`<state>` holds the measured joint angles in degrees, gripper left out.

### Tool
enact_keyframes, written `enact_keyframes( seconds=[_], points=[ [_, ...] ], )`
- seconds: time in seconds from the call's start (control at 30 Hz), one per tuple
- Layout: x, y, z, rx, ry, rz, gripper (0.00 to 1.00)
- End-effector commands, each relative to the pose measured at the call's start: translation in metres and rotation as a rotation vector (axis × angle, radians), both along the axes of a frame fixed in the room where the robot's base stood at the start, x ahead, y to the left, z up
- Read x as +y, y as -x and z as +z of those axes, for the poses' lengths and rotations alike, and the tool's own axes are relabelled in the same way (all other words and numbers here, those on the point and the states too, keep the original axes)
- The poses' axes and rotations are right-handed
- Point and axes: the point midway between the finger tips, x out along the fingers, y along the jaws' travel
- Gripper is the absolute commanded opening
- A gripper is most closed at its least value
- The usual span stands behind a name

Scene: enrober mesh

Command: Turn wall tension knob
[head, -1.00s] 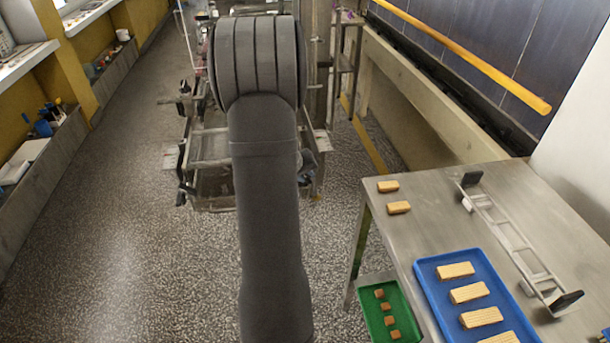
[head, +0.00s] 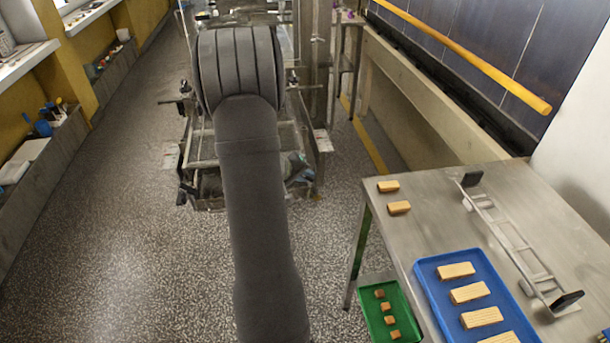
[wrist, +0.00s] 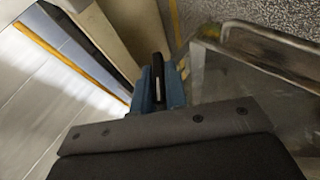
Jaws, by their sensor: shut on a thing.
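In the wrist view my gripper (wrist: 160,92) has two blue fingers, close together past the dark plate of my wrist. They are shut on a narrow dark piece (wrist: 157,75) with a light mark, which stands between them. It appears to be the tension knob, but its full shape and its turn angle are hidden. In the head view my dark arm reaches forward to the metal machine frame (head: 200,150) and covers its middle. The knob cannot be made out there.
A yellow rail (head: 470,60) runs along the right wall. The floor at left is clear.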

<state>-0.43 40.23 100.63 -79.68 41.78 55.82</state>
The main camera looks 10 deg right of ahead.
Motion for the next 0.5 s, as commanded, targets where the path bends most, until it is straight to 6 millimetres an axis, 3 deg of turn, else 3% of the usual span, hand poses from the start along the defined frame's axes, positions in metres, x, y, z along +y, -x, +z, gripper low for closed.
enact_keyframes(
  seconds=[0.27,0.3,0.37,0.5],
  points=[
    [0.0,0.0007,-0.0007,0.002,0.001,-0.001,0.0],
    [0.0,0.0007,-0.0007,0.002,0.001,-0.001,0.18],
    [0.0,0.0006,-0.0005,0.001,0.001,0.0,0.3],
    [0.0,0.0004,-0.0004,0.0,0.001,-0.001,0.33]
  ],
)
